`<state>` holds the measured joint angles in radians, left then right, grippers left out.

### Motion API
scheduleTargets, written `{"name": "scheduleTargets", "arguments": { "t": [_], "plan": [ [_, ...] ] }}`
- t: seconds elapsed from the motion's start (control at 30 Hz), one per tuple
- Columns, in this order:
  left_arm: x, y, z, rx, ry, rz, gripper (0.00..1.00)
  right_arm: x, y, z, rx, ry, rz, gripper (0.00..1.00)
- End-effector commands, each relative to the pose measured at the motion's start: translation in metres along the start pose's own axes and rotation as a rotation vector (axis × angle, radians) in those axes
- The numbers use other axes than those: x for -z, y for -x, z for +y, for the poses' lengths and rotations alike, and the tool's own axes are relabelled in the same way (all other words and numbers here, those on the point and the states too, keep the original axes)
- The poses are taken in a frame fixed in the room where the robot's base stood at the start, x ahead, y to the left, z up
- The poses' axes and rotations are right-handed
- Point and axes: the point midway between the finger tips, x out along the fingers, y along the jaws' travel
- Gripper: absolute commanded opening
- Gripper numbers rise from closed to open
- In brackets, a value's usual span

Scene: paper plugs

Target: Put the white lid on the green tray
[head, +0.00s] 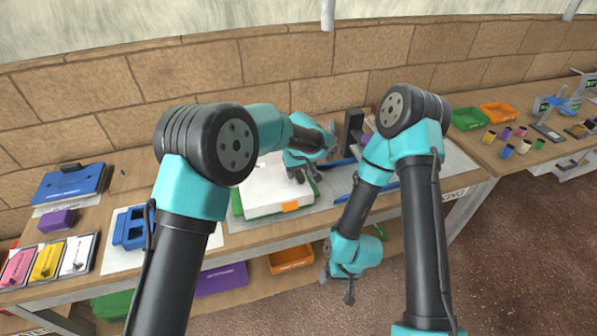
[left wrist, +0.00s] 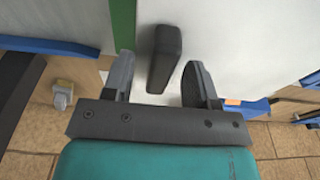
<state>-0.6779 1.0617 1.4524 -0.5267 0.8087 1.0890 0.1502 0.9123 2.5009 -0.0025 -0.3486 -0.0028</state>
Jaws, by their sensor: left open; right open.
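The white lid (head: 268,184) lies over the green tray (head: 237,204) on the workbench, with green tray edges showing at its left and right. An orange tab (head: 291,206) shows at the front. My left gripper (head: 298,177) is low over the lid's right part. In the left wrist view, a dark bar-shaped handle (left wrist: 165,55) stands on the white lid (left wrist: 230,35) between the fingers of my open left gripper (left wrist: 160,85), with gaps on both sides. My right gripper (head: 349,290) hangs open and empty in front of the bench, below its top.
A blue holder (head: 130,228) stands left of the tray, and blue rails (head: 340,180) lie right of it. Pink, yellow and white plates (head: 46,258) lie at far left. An orange bin (head: 291,259) sits beneath the bench. Green and orange trays (head: 498,112) stand far right.

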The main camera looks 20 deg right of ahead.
Motion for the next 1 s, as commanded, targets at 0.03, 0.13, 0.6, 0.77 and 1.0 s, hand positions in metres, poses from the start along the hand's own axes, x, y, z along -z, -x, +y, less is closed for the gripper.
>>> {"name": "scheduleTargets", "arguments": {
  "t": [0.03, 0.13, 0.6, 0.77, 1.0],
  "plan": [
    [0.001, 0.005, 0.000, -0.002, 0.001, 0.002, 0.53, 0.000, 0.000, 0.000, 0.000, 0.000, 0.000, 0.73],
    [0.000, 0.017, 0.000, -0.002, 0.001, 0.002, 0.53, 0.000, 0.000, 0.000, 0.000, 0.000, 0.000, 0.73],
    [0.000, 0.105, 0.001, -0.002, -0.001, 0.002, 0.53, 0.000, 0.000, 0.000, 0.000, 0.000, 0.000, 0.73],
    [0.000, 0.135, 0.001, -0.002, 0.000, 0.003, 0.53, 0.000, 0.000, 0.000, 0.000, 0.000, 0.000, 0.73],
    [0.000, 0.165, 0.001, 0.000, -0.001, 0.001, 0.53, 0.000, 0.000, 0.000, 0.000, 0.000, 0.000, 0.73]
  ]
}}
